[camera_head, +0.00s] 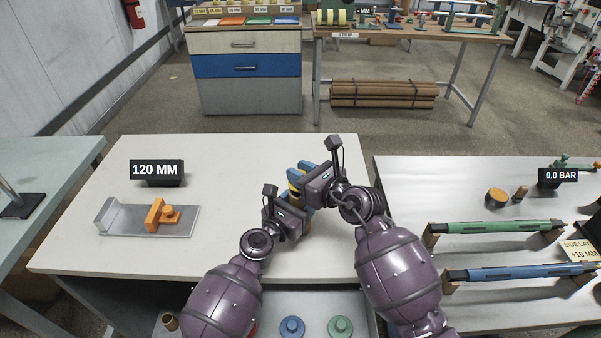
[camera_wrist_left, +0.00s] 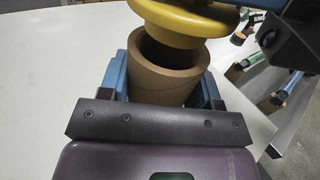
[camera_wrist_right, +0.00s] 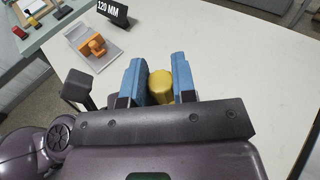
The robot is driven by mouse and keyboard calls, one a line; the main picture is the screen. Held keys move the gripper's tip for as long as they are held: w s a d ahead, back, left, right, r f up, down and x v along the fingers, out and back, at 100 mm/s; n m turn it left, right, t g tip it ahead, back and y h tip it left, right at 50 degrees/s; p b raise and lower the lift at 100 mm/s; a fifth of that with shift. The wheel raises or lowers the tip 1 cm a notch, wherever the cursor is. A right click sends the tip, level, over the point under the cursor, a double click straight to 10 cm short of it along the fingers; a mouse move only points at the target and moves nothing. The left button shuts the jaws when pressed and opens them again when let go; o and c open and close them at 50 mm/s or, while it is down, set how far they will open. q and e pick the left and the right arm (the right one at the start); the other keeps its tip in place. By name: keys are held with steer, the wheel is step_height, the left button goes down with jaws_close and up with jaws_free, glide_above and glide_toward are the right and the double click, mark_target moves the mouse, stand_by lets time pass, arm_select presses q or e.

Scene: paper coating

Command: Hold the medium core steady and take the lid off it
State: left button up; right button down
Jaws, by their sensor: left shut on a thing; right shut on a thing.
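The medium core (camera_wrist_left: 165,82) is a brown cardboard tube with an open top in the left wrist view. My left gripper (camera_wrist_left: 165,92) is shut around it with blue fingers on both sides. The yellow lid (camera_wrist_left: 185,30) is above the core's mouth and off to the far side, so the inside of the tube shows. My right gripper (camera_wrist_right: 157,74) is shut on the lid's yellow knob (camera_wrist_right: 160,88). In the head view the grippers mostly hide the core and lid.
An orange and metal gauge (camera_head: 150,218) and a 120 MM display (camera_head: 158,172) are at the left of the white table (camera_head: 235,160). Its middle is clear. A right-hand table (camera_head: 420,185) holds green and blue rollers. A drawer below holds blue and green lids.

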steer(key=shift+r, duration=2)
arm_select(q)
steer(key=o, duration=1.4)
steer(key=shift+c, duration=0.2)
steer(key=shift+s, duration=0.1)
